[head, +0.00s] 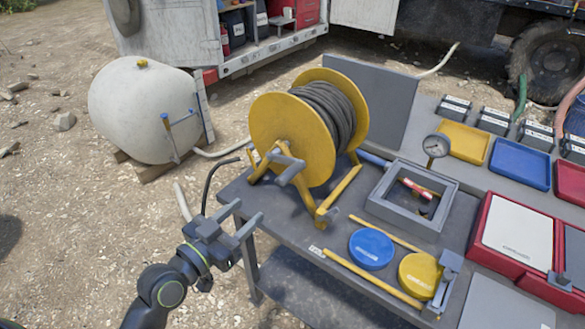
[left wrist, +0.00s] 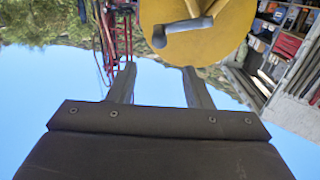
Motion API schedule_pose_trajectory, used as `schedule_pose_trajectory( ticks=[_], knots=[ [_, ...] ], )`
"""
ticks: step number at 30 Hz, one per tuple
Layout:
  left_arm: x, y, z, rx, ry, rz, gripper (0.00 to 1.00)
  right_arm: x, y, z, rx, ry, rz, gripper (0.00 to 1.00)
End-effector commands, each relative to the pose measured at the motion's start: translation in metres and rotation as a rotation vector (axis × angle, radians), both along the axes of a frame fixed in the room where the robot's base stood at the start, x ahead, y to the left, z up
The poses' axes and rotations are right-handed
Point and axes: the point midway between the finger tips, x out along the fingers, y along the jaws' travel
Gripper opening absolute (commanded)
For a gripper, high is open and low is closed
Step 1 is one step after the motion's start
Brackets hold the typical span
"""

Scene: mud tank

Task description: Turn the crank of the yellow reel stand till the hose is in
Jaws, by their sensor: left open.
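The yellow reel stand (head: 325,208) stands at the left end of the grey table. Its yellow reel (head: 284,135) carries dark hose (head: 330,108) wound on the drum. A grey crank (head: 288,166) sits on the reel's near face; it also shows in the left wrist view (left wrist: 183,26), upside down against the yellow disc. A loose dark hose length (head: 210,178) hangs past the table's left edge. My left gripper (head: 240,217) is open and empty, in front of and below the crank, apart from it. My right gripper is not in view.
Right of the reel are a grey square frame (head: 374,204), a blue lid (head: 371,248), a yellow lid (head: 419,275) and yellow bars. A pressure gauge (head: 436,146) stands behind them. A pale tank (head: 140,105) lies on the ground left. Open ground lies left of the table.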

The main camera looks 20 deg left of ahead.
Motion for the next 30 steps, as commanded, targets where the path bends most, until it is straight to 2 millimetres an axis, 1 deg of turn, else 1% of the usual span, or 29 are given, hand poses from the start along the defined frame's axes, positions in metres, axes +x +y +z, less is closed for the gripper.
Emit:
schedule_pose_trajectory(
  ticks=[1,7,12,18,24,30],
  knots=[
    [0.008,-0.003,0.003,-0.004,-0.002,0.0,0.46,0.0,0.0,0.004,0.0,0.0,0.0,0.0],
    [0.047,-0.018,0.005,-0.004,-0.003,-0.002,0.46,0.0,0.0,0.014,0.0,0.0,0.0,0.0],
    [0.08,-0.03,0.004,-0.001,-0.001,-0.002,0.46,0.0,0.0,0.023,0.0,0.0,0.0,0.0],
    [0.114,-0.042,0.003,0.001,0.0,-0.002,0.46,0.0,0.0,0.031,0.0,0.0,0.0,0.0],
    [0.139,-0.051,0.002,0.002,-0.001,-0.002,0.46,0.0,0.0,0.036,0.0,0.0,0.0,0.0],
    [0.15,-0.055,0.001,0.002,-0.001,-0.002,0.46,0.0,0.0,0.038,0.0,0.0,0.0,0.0]
  ],
)
